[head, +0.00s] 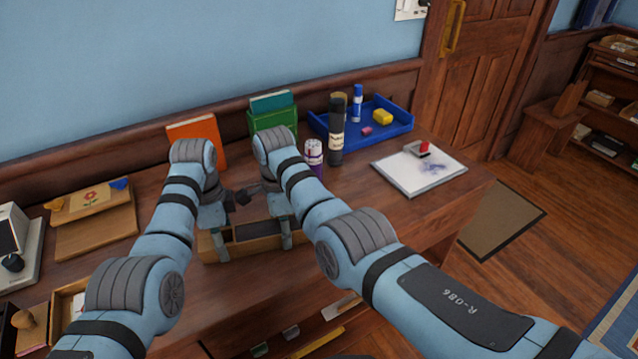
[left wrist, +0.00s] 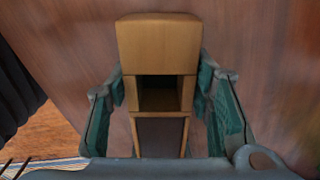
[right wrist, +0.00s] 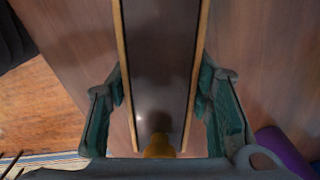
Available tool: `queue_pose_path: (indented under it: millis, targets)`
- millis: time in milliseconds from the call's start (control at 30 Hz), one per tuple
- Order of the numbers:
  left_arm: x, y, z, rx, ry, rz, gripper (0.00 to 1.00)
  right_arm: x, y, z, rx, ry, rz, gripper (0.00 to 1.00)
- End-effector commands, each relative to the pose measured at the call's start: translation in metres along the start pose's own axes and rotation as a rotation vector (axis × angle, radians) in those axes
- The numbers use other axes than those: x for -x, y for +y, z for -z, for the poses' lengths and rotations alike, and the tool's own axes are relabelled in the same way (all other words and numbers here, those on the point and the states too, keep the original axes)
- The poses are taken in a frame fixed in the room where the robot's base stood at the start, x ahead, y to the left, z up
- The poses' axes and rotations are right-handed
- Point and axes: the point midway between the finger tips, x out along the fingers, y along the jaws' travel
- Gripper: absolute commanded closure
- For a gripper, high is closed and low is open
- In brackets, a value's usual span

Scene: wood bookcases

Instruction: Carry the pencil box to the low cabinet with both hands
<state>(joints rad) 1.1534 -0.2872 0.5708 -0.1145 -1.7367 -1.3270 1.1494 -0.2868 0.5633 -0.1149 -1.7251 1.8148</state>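The pencil box (head: 262,246) is a long, open wooden tray lying along the front of the desk, partly hidden by my arms. My left gripper (head: 214,228) is over its left part and my right gripper (head: 284,217) is over its right part. In the left wrist view, the fingers flank the box beside a wooden block (left wrist: 158,45). In the right wrist view, they flank its two long walls (right wrist: 204,30). The fingers are very close to the walls; I cannot tell whether they press on them. No low cabinet is clearly identifiable; a low wooden piece (head: 541,130) stands by the door.
A purple tube (head: 314,156) and a black bottle (head: 336,135) stand behind the box. A blue tray (head: 395,128), a whiteboard (head: 395,172), a green holder (head: 272,122) and an orange book (head: 197,133) are on the desk. Floor with a mat (head: 502,220) lies to the right.

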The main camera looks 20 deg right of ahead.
Motion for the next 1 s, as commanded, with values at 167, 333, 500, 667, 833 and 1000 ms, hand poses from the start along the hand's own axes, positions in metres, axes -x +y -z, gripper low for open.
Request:
queue_pose_path:
  millis: [167, 333, 500, 667, 833, 1000]
  targets:
    - [0.002, 0.0, 0.001, -0.001, 0.001, 0.0, 0.33, 0.002, 0.001, -0.001, 0.002, -0.001, -0.002, 0.34]
    - [0.002, 0.0, 0.0, 0.0, -0.001, -0.001, 0.33, 0.002, 0.001, 0.0, 0.0, 0.001, -0.002, 0.34]
    - [0.011, 0.0, 0.0, 0.0, -0.001, 0.001, 0.33, 0.002, 0.001, 0.0, 0.0, 0.002, -0.002, 0.34]
    - [0.048, -0.001, 0.0, 0.0, 0.0, 0.004, 0.33, 0.002, 0.001, 0.001, -0.001, 0.002, -0.001, 0.34]
    - [0.094, -0.001, 0.0, -0.001, -0.001, 0.003, 0.33, 0.002, 0.0, 0.001, -0.001, 0.003, -0.001, 0.34]
    - [0.119, 0.0, 0.0, 0.0, -0.001, 0.0, 0.33, 0.004, 0.0, 0.001, -0.001, 0.003, -0.001, 0.34]
